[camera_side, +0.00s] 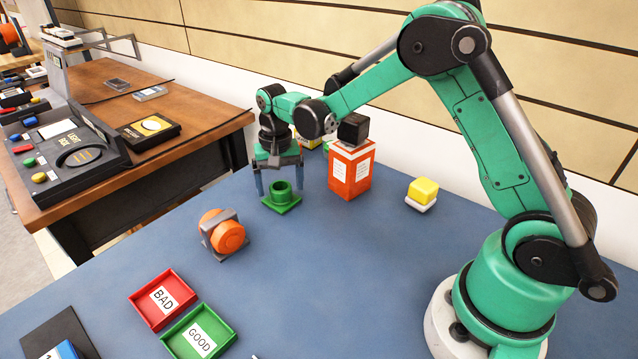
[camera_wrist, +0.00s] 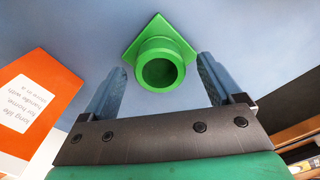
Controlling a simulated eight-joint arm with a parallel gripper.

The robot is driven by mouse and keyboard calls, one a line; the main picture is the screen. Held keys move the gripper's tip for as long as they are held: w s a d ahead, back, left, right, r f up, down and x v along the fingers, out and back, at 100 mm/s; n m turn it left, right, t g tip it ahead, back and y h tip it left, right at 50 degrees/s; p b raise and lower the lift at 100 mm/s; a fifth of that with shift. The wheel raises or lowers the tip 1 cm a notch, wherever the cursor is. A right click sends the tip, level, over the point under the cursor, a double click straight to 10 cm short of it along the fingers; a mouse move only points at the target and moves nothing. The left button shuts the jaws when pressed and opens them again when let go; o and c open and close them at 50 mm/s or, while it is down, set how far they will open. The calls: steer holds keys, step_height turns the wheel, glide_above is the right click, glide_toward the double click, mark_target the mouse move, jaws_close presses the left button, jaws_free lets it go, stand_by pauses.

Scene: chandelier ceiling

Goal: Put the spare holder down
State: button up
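A green holder (camera_side: 281,197), a round cup on a square base, sits upright on the blue table. My gripper (camera_side: 279,192) is open above it, fingers pointing down on either side of the cup. In the wrist view the holder (camera_wrist: 160,62) lies ahead of the gap between my two blue fingertips (camera_wrist: 158,72), with clear space on both sides. Nothing is between the fingers' faces in contact with them. I cannot tell whether this is the spare holder by any label.
An orange box (camera_side: 350,172) with a black cube (camera_side: 353,129) on top stands close right of my gripper. An orange round part in a grey holder (camera_side: 224,234) is nearer. A red BAD tray (camera_side: 150,318) and green GOOD tray (camera_side: 185,350) lie in front. A yellow-topped block (camera_side: 423,190) stands right.

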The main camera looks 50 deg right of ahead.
steer(key=shift+r, duration=0.1)
step_height(320, 180, up, 11)
steer(key=s+a+n+t, duration=0.3)
steer(key=s+n+t, duration=0.4)
steer(key=s, duration=0.6)
steer(key=shift+s+a+r, duration=0.15)
steer(key=shift+s+a, duration=0.15)
steer(key=shift+s, duration=0.1)
